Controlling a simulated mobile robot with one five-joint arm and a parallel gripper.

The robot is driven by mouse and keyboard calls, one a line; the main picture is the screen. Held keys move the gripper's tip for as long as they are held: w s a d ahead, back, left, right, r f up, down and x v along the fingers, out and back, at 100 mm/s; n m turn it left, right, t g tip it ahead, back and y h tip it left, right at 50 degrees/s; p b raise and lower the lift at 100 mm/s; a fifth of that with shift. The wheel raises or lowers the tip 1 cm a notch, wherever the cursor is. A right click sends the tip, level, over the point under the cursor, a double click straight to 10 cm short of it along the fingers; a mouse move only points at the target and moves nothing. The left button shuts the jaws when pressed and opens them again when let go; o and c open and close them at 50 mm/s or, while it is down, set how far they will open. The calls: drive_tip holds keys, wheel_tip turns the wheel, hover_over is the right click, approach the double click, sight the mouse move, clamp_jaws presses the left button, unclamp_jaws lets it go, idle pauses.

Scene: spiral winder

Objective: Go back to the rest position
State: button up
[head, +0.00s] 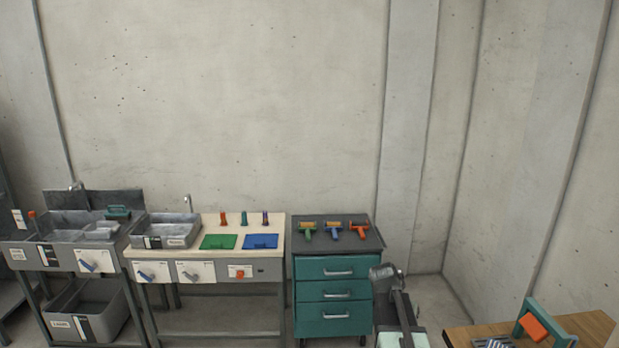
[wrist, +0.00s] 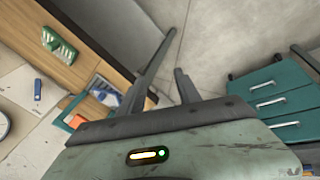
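My gripper (wrist: 160,77) shows in the wrist view with its two dark fingers apart. Nothing is between them; bare floor and a table leg show behind. In the head view my arm (head: 400,308) stands folded at the lower right, in front of the teal drawer cabinet's right side. The fingers cannot be made out there.
The teal drawer cabinet (head: 337,294) carries several coloured tools on top. A workbench (head: 136,255) with a grey basin and coloured mats stands left of it. A wooden table (head: 585,325) with a teal-and-orange device (head: 541,322) is at lower right. Floor (head: 437,300) shows between.

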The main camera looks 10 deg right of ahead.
drive_tip(key=s+a+f+n+y, duration=0.1)
drive_tip(key=a+n, duration=0.3)
drive_tip(key=a, duration=0.9)
drive_tip(key=s+a+f+n+y, duration=0.1)
drive_tip(key=s+a+n+y, duration=0.2)
drive_tip(key=a, duration=1)
drive_tip(key=shift+s+n, duration=0.4)
drive_tip(key=shift+s, duration=0.1)
drive_tip(key=shift+r, duration=0.1)
drive_tip(key=shift+c, duration=0.4)
